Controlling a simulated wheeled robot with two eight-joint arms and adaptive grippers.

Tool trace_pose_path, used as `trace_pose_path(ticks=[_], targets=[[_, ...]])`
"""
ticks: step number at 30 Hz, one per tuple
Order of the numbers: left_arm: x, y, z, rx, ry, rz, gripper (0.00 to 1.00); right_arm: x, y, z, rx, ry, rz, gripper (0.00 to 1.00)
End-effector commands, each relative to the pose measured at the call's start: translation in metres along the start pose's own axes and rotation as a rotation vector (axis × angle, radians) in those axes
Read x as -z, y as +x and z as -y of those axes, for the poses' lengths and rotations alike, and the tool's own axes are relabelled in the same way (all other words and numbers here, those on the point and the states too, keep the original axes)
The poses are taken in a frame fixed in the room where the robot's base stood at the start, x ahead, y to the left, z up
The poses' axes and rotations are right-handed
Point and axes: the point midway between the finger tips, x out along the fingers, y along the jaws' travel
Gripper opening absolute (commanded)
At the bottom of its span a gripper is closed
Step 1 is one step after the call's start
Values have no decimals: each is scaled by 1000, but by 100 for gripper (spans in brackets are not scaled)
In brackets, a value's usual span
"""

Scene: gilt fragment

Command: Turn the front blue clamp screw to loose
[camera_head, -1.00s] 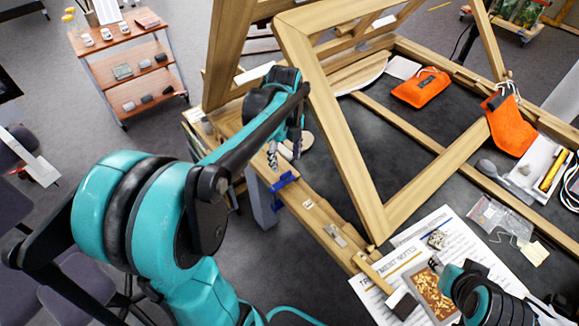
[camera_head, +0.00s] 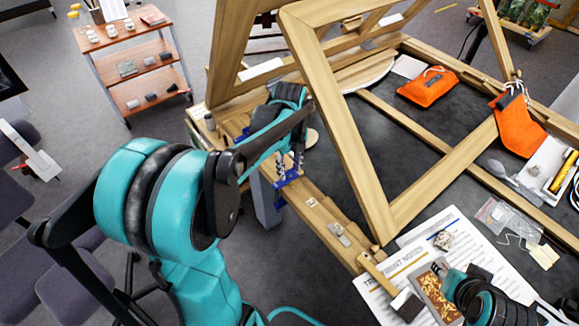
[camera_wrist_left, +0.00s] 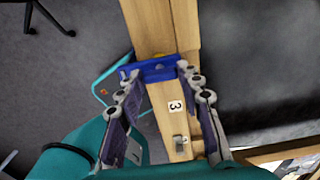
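The front blue clamp (camera_head: 284,181) sits on the wooden beam along the table's near edge in the head view. In the left wrist view the blue clamp (camera_wrist_left: 157,71) spans the beam. My left gripper (camera_head: 289,166) is over the clamp with its fingers apart. In the left wrist view the fingertips of the gripper (camera_wrist_left: 157,78) are on either side of the blue clamp, with nothing seen gripped. I cannot make out the screw or any contact with it. My right gripper (camera_head: 441,268) is over the papers at lower right; its fingers are unclear.
A tilted wooden frame (camera_head: 340,125) rises just right of the clamp. Orange pouches (camera_head: 427,88), paper sheets (camera_head: 455,227) and a tray of gilt pieces (camera_head: 432,292) lie on the table. A shelf cart (camera_head: 150,70) stands at the back left, with open floor between.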

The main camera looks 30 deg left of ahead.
Motion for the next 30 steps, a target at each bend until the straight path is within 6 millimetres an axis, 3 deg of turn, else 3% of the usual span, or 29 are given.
trace_pose_path(ticks=[14, 30], targets=[[0, -1, 0, 0, -138, 0, 7, 4, -5, 0, 0, 0, 0, 40], [0, -1, 0, 0, -631, -1, 7, 12, -17, 0, 0, 0, 0, 40]])
